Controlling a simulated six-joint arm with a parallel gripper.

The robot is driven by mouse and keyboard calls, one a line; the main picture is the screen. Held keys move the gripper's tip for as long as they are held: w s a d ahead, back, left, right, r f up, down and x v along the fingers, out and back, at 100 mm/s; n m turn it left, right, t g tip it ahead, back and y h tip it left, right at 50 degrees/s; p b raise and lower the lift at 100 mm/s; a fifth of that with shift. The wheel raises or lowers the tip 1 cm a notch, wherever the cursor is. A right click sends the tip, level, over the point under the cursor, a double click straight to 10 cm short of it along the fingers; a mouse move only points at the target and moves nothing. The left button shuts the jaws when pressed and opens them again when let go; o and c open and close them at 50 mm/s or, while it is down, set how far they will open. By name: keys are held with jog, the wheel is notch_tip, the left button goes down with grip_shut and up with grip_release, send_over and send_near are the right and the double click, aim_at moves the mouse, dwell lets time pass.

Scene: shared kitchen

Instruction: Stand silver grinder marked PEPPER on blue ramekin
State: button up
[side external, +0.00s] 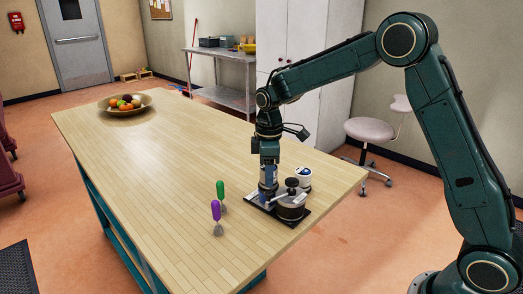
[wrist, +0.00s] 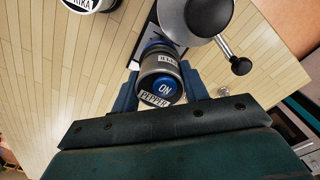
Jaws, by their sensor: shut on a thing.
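My gripper (side external: 268,185) is shut on the silver grinder marked PEPPER (wrist: 150,68), which has a blue top marked ON. In the wrist view its fingers (wrist: 158,92) lie on either side of the grinder. The grinder looks upright in the side view, over the left part of a dark tray (side external: 262,206). A blue rim (wrist: 154,46), likely the blue ramekin, shows just past the grinder's lower end. The grinder hides most of it, and I cannot tell whether they touch.
A white labelled container (side external: 304,178) is behind. A fruit bowl (side external: 125,106) sits far off; the table's middle is clear.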

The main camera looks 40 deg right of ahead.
jog(key=shift+f, duration=0.55)
dwell(0.4)
jog(key=o, duration=0.9)
jog(key=shift+r, duration=0.1)
jog(key=shift+r, duration=5.4)
